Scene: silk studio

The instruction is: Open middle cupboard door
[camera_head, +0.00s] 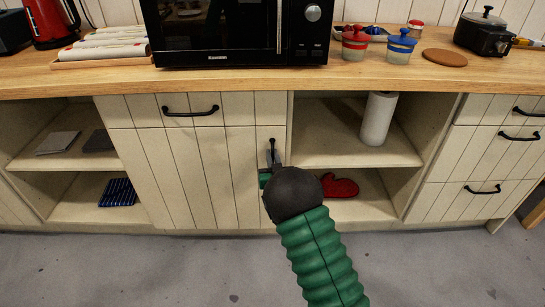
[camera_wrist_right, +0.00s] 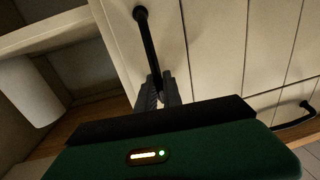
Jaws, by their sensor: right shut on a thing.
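The middle cupboard door (camera_head: 190,175) is cream with vertical planks and stands shut below a drawer front in the head view. Its black vertical handle (camera_head: 272,146) is near the door's right edge; it also shows in the right wrist view (camera_wrist_right: 146,38). My right gripper (camera_head: 271,160) is at the lower part of this handle, with my green arm coming up from below. In the right wrist view its fingers (camera_wrist_right: 159,92) are shut around the handle's lower end. My wrist hides part of the door's lower right side. My left gripper is not in view.
The drawer above has a black handle (camera_head: 191,112). Open shelves on the right hold a paper roll (camera_head: 378,119) and a red mitt (camera_head: 341,187). A microwave (camera_head: 240,32) stands on the wooden counter (camera_head: 110,82). The grey floor (camera_head: 130,265) in front is clear.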

